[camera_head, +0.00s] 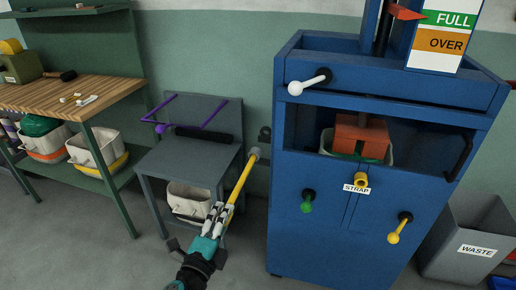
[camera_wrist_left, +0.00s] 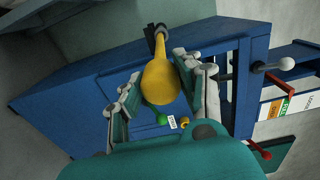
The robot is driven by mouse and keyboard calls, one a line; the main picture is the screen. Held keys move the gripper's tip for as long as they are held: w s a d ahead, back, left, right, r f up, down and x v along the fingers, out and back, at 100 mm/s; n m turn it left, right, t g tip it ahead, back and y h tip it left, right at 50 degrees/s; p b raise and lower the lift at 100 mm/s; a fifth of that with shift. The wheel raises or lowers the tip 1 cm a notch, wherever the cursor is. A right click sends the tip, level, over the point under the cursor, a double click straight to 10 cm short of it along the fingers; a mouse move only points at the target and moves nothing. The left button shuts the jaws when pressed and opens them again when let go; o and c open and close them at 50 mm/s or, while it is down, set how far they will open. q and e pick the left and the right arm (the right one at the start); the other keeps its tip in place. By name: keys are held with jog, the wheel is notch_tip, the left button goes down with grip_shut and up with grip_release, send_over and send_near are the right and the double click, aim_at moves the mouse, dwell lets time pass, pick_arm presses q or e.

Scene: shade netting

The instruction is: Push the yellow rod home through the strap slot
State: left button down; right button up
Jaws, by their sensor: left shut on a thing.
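The yellow rod (camera_head: 239,183) slants upward, with a grey cap at its upper end. My left gripper (camera_head: 219,216) is shut on its lower part, left of the blue machine. In the left wrist view the rod (camera_wrist_left: 160,80) points away between the fingers of the left gripper (camera_wrist_left: 163,88). The strap slot (camera_head: 361,179) is a yellow ring on the front of the blue machine (camera_head: 325,240), above the STRAP label (camera_head: 356,189). The rod is apart from the slot, off to its left. My right gripper is not in view.
A green knob (camera_head: 306,207) and a yellow knob (camera_head: 393,238) stick out beside the slot, and a white-knobbed lever (camera_head: 296,88) above. A grey stand (camera_head: 180,165) is at the left, a workbench (camera_head: 75,90) beyond it. A WASTE bin (camera_head: 465,235) is at the right.

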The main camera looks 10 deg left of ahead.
pick_arm(q)
jog(key=s+b, duration=0.1)
jog(key=s, duration=0.3)
jog(key=shift+s, duration=0.4)
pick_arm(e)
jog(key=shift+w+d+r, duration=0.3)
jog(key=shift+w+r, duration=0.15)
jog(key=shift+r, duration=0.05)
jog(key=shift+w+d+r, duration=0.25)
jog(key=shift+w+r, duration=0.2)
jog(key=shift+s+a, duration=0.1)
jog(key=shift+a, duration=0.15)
pick_arm(q)
jog(key=shift+s, duration=0.1)
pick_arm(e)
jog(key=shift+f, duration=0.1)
pick_arm(q)
jog(key=s+b, duration=0.1)
jog(key=s, duration=0.3)
jog(key=shift+a, duration=0.15)
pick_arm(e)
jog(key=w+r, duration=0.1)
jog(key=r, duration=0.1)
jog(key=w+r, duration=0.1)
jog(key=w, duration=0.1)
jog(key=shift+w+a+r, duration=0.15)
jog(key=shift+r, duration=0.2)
pick_arm(q)
jog(key=shift+w, duration=0.1)
